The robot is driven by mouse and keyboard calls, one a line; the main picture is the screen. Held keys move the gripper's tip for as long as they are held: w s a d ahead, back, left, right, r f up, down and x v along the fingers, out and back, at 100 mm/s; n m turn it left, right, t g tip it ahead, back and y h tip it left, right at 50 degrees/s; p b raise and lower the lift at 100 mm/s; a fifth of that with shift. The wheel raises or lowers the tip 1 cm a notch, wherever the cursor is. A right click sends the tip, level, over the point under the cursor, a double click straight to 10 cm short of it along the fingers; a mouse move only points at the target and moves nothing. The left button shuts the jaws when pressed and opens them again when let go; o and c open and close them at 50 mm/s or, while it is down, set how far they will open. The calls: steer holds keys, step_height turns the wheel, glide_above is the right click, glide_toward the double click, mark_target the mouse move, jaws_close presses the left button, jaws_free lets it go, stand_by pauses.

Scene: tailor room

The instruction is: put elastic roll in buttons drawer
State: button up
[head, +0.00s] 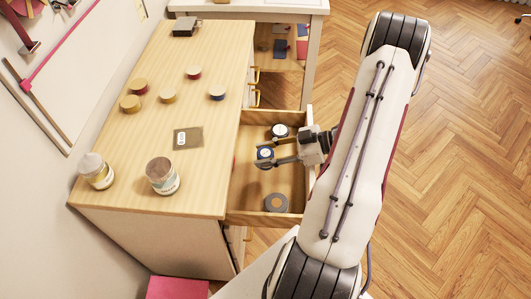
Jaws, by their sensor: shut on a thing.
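My gripper (267,154) reaches from the right over the open wooden drawer (294,217). A round white-topped, dark-rimmed roll (280,130) lies in the back part of the drawer. A grey ring-shaped roll (276,203) lies in the front part. My gripper and wrist hide part of the drawer's right side.
The cabinet top (215,60) holds several round wooden-lidded tins, a dark labelled packet (188,138) and two jars (162,176) near the front. A white table (250,6) is behind. The wooden floor (460,150) at right is clear.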

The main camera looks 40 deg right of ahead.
steer(key=shift+f, duration=0.6)
stand_by(0.3)
steer(key=o, duration=1)
steer(key=shift+o, duration=0.2)
steer(key=shift+r, duration=0.1)
steer(key=shift+d+r, duration=0.1)
steer(key=shift+r, duration=0.5)
steer(key=v, duration=1.2)
steer(key=shift+f, duration=0.2)
